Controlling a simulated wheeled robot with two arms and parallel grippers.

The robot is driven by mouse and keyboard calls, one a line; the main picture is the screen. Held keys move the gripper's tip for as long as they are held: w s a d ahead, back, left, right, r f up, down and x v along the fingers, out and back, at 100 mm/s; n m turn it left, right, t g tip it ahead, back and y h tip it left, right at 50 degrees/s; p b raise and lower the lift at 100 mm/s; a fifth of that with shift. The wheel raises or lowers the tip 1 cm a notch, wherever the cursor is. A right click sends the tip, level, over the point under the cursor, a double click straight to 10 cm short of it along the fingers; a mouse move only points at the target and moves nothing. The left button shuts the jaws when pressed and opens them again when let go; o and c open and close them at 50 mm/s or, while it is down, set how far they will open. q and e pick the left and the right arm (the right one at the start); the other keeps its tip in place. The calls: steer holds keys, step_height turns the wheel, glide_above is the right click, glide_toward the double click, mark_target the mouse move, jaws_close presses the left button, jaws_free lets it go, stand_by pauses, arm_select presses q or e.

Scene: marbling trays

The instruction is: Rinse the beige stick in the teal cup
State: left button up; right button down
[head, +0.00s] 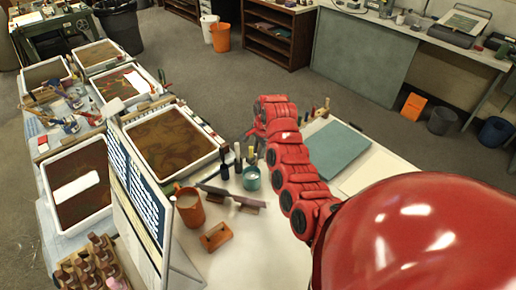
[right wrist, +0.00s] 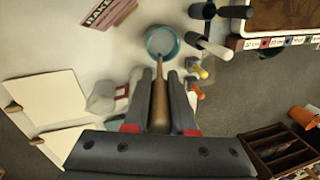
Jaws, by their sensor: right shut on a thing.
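The teal cup (head: 251,178) stands on the pale table in the head view, with pale liquid or a pale inside. It also shows near the top middle of the right wrist view (right wrist: 162,41). My right gripper (right wrist: 160,78) is shut on a brownish-beige stick (right wrist: 159,105), held lengthwise between the dark fingers. The stick's far end points to the cup and comes close to its near rim in the picture; I cannot tell its height or whether it touches. My left gripper is not in view.
An orange-brown mug (head: 190,207) and a dark-bladed tool on a rest stand left of the cup. Dark and white-handled tools stand close behind it. A tray of brown marbled liquid (head: 213,142) and an upright printed board (head: 139,190) are left. A teal pad (head: 326,150) lies right.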

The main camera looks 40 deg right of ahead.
step_height(320, 180, down, 11)
steer(key=w+b, duration=0.2)
steer(key=b, duration=0.5)
steer(key=shift+w+b, duration=0.15)
steer(key=shift+b, duration=0.15)
steer(key=shift+a, duration=0.1)
stand_by(0.6)
steer(key=shift+s+r+p, duration=0.3)
steer(key=shift+r+p, duration=0.35)
steer(key=shift+r, duration=0.85)
steer(key=shift+s+r+p, duration=0.3)
steer(key=shift+r+p, duration=0.3)
steer(key=shift+r, duration=0.85)
steer(key=shift+s+r+p, duration=0.3)
steer(key=shift+r+p, duration=0.35)
steer(key=shift+r, duration=0.85)
